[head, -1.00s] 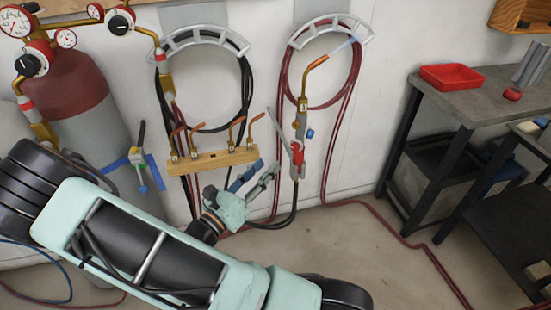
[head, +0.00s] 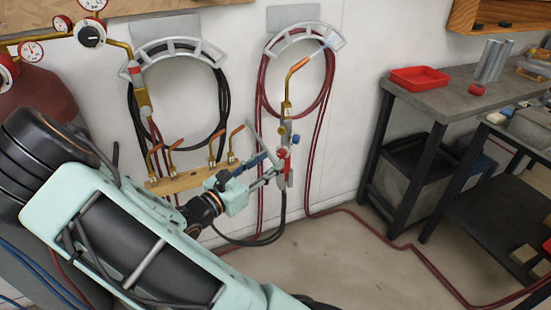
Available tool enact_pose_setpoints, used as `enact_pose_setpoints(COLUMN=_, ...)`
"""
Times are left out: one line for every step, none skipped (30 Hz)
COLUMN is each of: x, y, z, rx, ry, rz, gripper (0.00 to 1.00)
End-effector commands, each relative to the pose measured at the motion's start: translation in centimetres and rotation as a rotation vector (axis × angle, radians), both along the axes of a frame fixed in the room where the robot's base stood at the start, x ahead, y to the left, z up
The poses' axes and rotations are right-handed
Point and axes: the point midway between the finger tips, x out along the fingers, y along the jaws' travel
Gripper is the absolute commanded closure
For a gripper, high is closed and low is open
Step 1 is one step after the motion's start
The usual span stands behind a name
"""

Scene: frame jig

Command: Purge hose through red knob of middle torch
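A torch (head: 286,110) with a bent copper tip hangs upright on the white wall, in front of a coiled red hose (head: 263,85). A red knob (head: 282,153) sits low on its body, with a blue knob (head: 295,138) just above right. Nothing is seen held.
A wooden rack (head: 182,181) with several copper tips stands just left of my gripper. A black hose coil (head: 224,100) hangs behind it. Dark hoses run below the torch. A workbench (head: 440,98) with a red tray (head: 420,77) is at right. A red hose (head: 385,238) crosses the floor.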

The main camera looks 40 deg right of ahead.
Motion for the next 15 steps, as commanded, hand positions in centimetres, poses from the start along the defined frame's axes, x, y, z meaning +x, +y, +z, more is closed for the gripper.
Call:
enact_pose_setpoints(x=0.1, y=-1.0, z=-0.1, rx=-0.001, ry=0.0, rz=-0.004, gripper=0.64)
enact_pose_setpoints(x=0.2, y=-1.4, z=-0.1, rx=-0.001, ry=0.0, rz=-0.003, gripper=0.64)
enact_pose_setpoints(x=0.4, y=-1.9, z=-0.1, rx=-0.001, ry=0.0, rz=-0.002, gripper=0.64)
enact_pose_setpoints(x=0.5, y=-2.2, z=-0.1, rx=0.0, ry=0.0, rz=-0.002, gripper=0.64)
enact_pose_setpoints(x=0.5, y=-2.5, z=-0.1, rx=0.0, ry=0.0, rz=-0.002, gripper=0.64)
enact_pose_setpoints(x=0.6, y=-2.9, z=0.0, rx=0.0, ry=0.0, rz=-0.001, gripper=0.64)
enact_pose_setpoints(x=0.7, y=-3.1, z=0.0, rx=-0.001, ry=0.0, rz=0.0, gripper=0.64)
enact_pose_setpoints(x=0.8, y=-3.2, z=0.0, rx=0.0, ry=0.0, rz=0.0, gripper=0.64)
enact_pose_setpoints(x=0.8, y=-3.4, z=0.0, rx=0.0, ry=0.0, rz=0.0, gripper=0.64)
enact_pose_setpoints(x=0.8, y=-3.5, z=0.0, rx=0.0, ry=0.0, rz=0.0, gripper=0.64)
enact_pose_setpoints(x=0.8, y=-3.5, z=0.0, rx=0.0, ry=0.0, rz=0.001, gripper=0.64)
enact_pose_setpoints(x=0.8, y=-3.6, z=0.0, rx=0.0, ry=0.0, rz=0.001, gripper=0.64)
enact_pose_setpoints(x=0.8, y=-3.6, z=0.0, rx=0.0, ry=0.0, rz=0.001, gripper=0.64)
enact_pose_setpoints(x=0.8, y=-3.6, z=0.0, rx=0.0, ry=0.0, rz=0.001, gripper=0.64)
enact_pose_setpoints(x=0.8, y=-3.6, z=0.0, rx=0.0, ry=0.0, rz=0.001, gripper=0.64)
